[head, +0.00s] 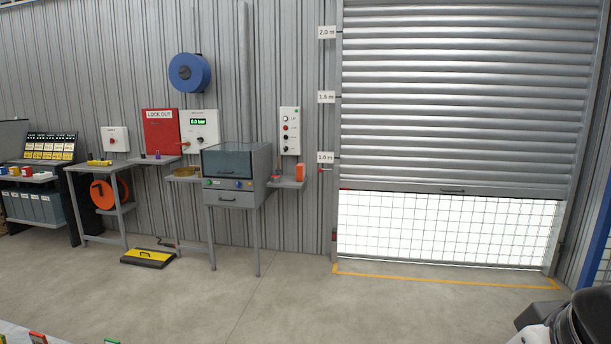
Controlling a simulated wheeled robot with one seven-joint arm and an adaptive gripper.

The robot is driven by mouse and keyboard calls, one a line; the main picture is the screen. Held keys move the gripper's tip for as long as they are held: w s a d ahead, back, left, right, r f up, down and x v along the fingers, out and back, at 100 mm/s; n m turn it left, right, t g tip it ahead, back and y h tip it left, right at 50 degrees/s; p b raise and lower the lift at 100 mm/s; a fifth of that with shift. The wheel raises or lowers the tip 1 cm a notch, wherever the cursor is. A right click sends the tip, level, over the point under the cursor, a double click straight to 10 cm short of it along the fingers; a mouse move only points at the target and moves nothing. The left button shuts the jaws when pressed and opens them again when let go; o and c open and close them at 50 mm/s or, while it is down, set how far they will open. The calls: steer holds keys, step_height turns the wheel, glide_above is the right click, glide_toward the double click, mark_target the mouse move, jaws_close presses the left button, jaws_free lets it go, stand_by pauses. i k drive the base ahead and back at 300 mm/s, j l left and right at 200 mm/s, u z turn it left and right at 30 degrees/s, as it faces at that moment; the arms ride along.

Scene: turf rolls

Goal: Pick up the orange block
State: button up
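A small upright orange block (300,173) stands on a small grey wall shelf (287,184), right of the grey cabinet and below the white button panel. A low red-orange item (277,176) lies on the same shelf, left of the block; it is too small to make out. The block is far across the room. A black and white part at the bottom right corner seems to be part of my arm. My gripper's fingers do not show.
A grey cabinet (238,170) on legs stands left of the shelf. A yellow-topped step (148,257) lies on the floor left of it. A partly raised roller shutter (460,100) is at right, with a yellow floor line (450,281) before it. The middle floor is clear.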

mark_target(300, 167)
steer(key=i+u, duration=0.15)
steer(key=i, duration=4.4)
steer(key=i+u, duration=0.2)
steer(key=i, duration=0.35)
steer(key=i+l+u, duration=0.25)
steer(key=i, duration=0.3)
steer(key=i+l+u, duration=0.2)
steer(key=i, duration=0.3)
